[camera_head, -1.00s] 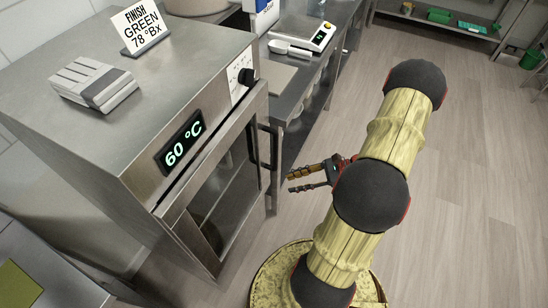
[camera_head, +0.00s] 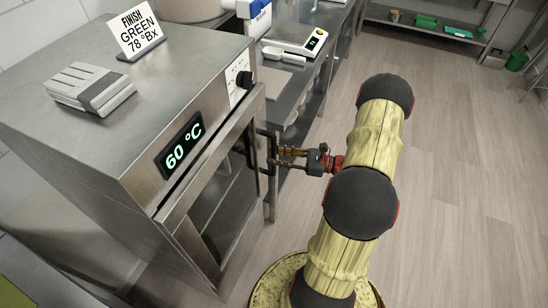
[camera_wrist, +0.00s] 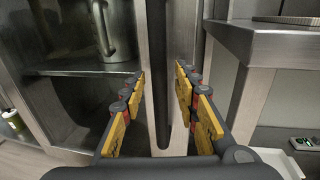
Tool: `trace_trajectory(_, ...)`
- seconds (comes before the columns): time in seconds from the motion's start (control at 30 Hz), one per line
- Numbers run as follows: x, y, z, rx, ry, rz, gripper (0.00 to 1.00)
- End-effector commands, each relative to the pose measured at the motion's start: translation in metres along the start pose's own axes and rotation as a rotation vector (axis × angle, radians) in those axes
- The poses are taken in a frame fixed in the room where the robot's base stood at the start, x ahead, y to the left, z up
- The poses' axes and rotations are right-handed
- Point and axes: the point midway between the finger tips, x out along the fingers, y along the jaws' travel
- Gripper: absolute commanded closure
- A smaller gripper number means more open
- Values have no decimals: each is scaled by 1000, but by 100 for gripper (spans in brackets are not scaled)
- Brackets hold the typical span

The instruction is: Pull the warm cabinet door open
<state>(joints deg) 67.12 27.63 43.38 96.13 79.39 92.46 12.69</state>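The warm cabinet (camera_head: 110,110) is a steel box with a "60 °C" display. Its glass-fronted door (camera_head: 222,210) appears shut. A dark vertical bar handle (camera_head: 271,150) stands at the door's right edge; it shows upright in the wrist view (camera_wrist: 158,75). My gripper (camera_head: 284,160) is at the handle. In the wrist view my gripper (camera_wrist: 160,95) is open, with one yellow-padded finger on each side of the handle and gaps visible between pads and bar. Exact depth around the bar is hard to tell.
A metal pitcher (camera_wrist: 112,30) shows behind the glass. A steel table (camera_head: 300,85) with a scale (camera_head: 312,42) stands just right of the cabinet. A sign (camera_head: 135,34) and a grey stacked block (camera_head: 90,87) sit on the cabinet top. The floor (camera_head: 450,190) to the right is clear.

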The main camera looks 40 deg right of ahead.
Motion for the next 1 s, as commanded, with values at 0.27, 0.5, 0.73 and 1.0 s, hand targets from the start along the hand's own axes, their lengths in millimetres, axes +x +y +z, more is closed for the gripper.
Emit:
trace_trajectory(0.27,9,0,0,1,1,-1,69)
trace_trajectory(0.5,8,0,0,1,1,-1,76)
trace_trajectory(0.73,8,0,0,0,1,-1,89)
trace_trajectory(1.0,8,0,0,0,1,-1,100)
